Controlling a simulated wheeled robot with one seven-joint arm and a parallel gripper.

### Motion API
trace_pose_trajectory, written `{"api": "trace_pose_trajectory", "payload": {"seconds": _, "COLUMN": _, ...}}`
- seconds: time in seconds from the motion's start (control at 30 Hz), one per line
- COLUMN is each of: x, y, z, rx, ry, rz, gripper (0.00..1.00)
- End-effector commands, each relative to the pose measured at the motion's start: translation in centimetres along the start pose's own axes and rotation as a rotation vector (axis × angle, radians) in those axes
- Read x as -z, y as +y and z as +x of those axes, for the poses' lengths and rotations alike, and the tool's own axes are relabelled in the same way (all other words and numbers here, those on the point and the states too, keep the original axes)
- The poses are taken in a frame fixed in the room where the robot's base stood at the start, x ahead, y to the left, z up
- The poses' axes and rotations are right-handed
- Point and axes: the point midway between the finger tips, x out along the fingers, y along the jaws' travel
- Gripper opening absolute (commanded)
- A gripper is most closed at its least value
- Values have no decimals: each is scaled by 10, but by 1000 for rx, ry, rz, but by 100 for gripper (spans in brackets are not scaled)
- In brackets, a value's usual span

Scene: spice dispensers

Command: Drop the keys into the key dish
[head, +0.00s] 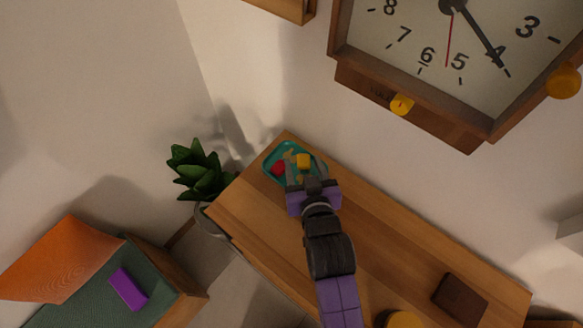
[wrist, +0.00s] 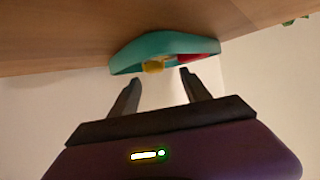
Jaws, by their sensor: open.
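A teal dish (head: 270,154) sits at the far left corner of the wooden shelf top; in the wrist view its side (wrist: 160,47) shows just beyond my fingers. A yellow piece (head: 303,160) and a red piece (head: 279,169) show at the dish, with small tan bits near them. These may be the keys and their tags, but they are too small to tell. In the wrist view the yellow piece (wrist: 153,66) overlaps the dish rim between my fingers, apart from both. My gripper (head: 305,168) is open at the dish's near edge, with nothing between its fingers touching them.
A dark brown flat block (head: 460,298) and a round yellow object (head: 404,320) are on the shelf's near right part. A green plant (head: 198,170) stands left of the shelf. A large wall clock (head: 450,60) hangs above. The shelf's middle is mostly clear.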

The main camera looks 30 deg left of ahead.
Motion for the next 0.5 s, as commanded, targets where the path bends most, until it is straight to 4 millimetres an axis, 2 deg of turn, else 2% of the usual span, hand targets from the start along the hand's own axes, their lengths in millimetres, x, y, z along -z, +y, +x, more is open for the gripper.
{"api": "trace_pose_trajectory", "payload": {"seconds": 0.3, "x": -1, "y": 0, "z": -48, "rx": -1, "ry": 0, "rz": 0, "gripper": 56}}
{"api": "trace_pose_trajectory", "payload": {"seconds": 0.5, "x": -1, "y": 0, "z": -69, "rx": 0, "ry": 0, "rz": 0, "gripper": 56}}
